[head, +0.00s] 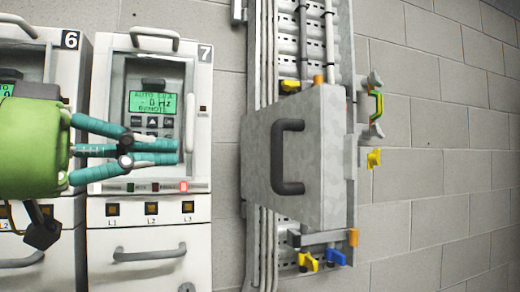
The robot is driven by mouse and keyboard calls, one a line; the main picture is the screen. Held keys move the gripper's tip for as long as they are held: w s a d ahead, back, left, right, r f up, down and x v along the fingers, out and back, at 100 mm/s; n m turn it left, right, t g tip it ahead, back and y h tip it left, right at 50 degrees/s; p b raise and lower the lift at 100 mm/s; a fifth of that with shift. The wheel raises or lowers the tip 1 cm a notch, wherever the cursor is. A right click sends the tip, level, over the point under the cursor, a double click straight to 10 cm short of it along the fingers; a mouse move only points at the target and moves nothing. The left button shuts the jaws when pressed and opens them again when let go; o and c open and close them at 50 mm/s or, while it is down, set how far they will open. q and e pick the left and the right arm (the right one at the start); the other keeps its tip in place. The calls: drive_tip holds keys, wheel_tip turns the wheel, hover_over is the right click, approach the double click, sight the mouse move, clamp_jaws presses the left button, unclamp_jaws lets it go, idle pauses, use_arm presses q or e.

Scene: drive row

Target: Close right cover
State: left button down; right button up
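A grey metal cover (254,160) with a dark upright bar handle (280,157) is in front of the perforated wall channel, right of the drives. It looks angled to the channel, with a side edge showing at its right. How far it stands open is hard to tell. My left gripper (178,152), green with teal fingers, is in front of drive 7, left of the cover and apart from it. Its fingertips are together, with nothing visible between them. My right gripper is not in view.
Drive 7 (100,110) has a lit green display (152,102); drive 6 (72,60) is partly hidden behind my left arm. Yellow (308,261) and blue (337,257) knobs stick out below the cover, and a green-yellow handle (377,105) is at its right. The right wall (440,190) is bare.

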sight(277, 157)
use_arm(q)
drive_tip(key=p+x, duration=0.4)
drive_tip(key=x, duration=0.7)
drive_tip(key=shift+d, duration=0.3)
drive_tip(key=shift+w+d+p, duration=0.15)
drive_tip(key=shift+p, duration=0.25)
drive_tip(key=shift+w+d, duration=0.1)
drive_tip(key=shift+d, duration=0.05)
drive_tip(key=shift+w+d+f, duration=0.15)
drive_tip(key=shift+d, duration=0.1)
drive_tip(key=shift+a, duration=0.1)
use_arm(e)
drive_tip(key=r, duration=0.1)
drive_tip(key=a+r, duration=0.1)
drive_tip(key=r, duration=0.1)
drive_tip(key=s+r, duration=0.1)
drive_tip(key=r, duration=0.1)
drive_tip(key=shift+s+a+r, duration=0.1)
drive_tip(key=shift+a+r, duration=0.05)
